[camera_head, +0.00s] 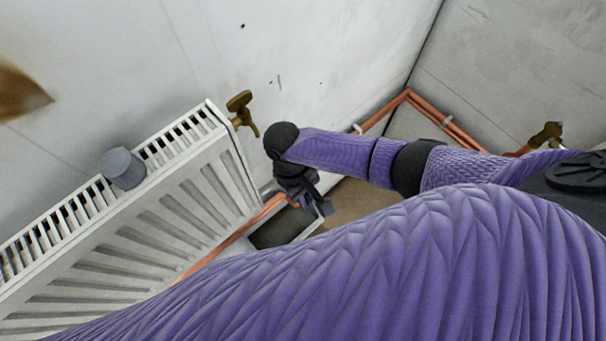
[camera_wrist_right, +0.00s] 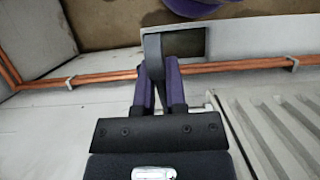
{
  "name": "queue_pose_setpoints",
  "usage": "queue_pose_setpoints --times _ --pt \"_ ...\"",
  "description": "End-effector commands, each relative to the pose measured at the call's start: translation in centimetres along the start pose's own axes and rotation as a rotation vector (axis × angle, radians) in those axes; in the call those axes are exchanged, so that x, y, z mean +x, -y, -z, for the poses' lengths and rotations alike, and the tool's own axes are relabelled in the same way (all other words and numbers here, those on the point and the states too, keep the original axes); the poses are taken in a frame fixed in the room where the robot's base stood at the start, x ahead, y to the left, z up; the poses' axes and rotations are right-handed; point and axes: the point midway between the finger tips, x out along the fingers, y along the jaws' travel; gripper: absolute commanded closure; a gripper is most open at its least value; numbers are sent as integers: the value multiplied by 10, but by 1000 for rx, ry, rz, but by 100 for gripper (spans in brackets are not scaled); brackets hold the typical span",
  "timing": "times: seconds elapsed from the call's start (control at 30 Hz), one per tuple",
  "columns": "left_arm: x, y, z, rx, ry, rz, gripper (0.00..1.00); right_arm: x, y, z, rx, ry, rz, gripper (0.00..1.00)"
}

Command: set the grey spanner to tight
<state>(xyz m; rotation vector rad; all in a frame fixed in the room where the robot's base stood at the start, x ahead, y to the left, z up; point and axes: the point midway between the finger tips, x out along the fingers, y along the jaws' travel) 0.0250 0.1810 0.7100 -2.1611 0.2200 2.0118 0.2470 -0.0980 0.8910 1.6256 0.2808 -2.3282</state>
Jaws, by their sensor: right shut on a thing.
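My right gripper (camera_head: 312,203) is low beside the right end of the radiator, under its dark wrist. In the right wrist view the two purple-sided fingers (camera_wrist_right: 160,88) are shut on a dark grey flat bar, which I take to be the grey spanner (camera_wrist_right: 153,47). The bar stands up between the fingers and its far end overlaps a dark rectangular opening with a pale rim (camera_wrist_right: 200,42). Its lower part is hidden by the fingers, and I cannot tell its setting. My left gripper is not in view.
A white radiator (camera_head: 212,190) stands along the wall, with a grey cylinder (camera_head: 123,168) on top. A brass valve (camera_head: 241,112) is at its right end; another brass valve (camera_head: 546,136) is at far right. Copper pipes (camera_head: 432,110) run low along the walls. My purple arm fills the foreground.

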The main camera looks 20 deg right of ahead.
Motion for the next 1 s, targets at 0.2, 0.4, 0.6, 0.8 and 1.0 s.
queue_pose_setpoints --times 0.2,0.4,0.6,0.8,1.0 --pt "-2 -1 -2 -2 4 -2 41 -3 0 -2 -1 43 3 100" --pt "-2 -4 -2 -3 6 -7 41 -4 0 -2 -1 41 2 79" --pt "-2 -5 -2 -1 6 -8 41 -3 0 -2 -1 40 3 50" --pt "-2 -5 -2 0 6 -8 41 -3 1 -2 -1 41 3 50" --pt "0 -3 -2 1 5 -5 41 0 0 -1 -2 27 2 50"
